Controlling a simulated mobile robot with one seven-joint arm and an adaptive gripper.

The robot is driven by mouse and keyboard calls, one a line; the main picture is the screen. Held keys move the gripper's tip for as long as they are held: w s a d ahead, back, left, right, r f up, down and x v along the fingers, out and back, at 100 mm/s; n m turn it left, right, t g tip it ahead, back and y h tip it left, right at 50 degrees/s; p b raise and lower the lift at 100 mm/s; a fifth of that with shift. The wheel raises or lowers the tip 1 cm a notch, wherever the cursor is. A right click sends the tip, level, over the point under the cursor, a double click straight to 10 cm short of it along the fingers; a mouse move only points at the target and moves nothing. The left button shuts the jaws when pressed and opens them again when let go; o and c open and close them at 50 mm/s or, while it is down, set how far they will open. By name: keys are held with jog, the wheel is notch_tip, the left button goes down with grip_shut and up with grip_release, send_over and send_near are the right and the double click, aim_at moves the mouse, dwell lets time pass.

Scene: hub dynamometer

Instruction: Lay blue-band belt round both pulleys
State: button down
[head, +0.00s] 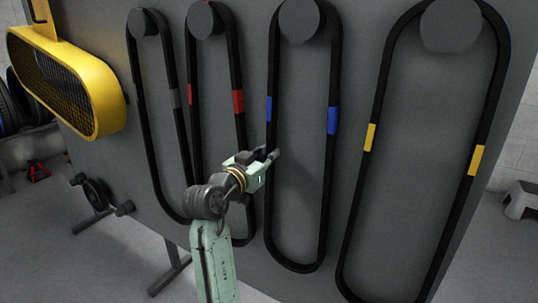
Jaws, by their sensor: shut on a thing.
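The blue-band belt (332,165) is a long black loop with a blue band on each side. It hangs from a round dark peg (300,20) on the grey panel, third from the left. My gripper (271,155) is at the belt's left strand, a little below the left blue band, and is shut on that strand. The jaws partly hide the strand there. The belt's top is still over the peg and its lower end hangs free. I cannot make out the two pulleys for certain in this view.
A grey-band belt (181,128) and a red-band belt (242,130) hang to the left, a yellow-band belt (483,130) to the right. A yellow mesh guard (95,95) stands out at the upper left. A small dark wheel (95,195) is below it.

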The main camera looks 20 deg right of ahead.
jog(key=shift+r, duration=0.15)
jog(key=shift+r+p, duration=0.6)
jog(key=shift+r, duration=0.1)
jog(key=shift+a, duration=0.1)
jog(key=v, duration=1)
jog(key=shift+b, duration=0.4)
dwell(0.5)
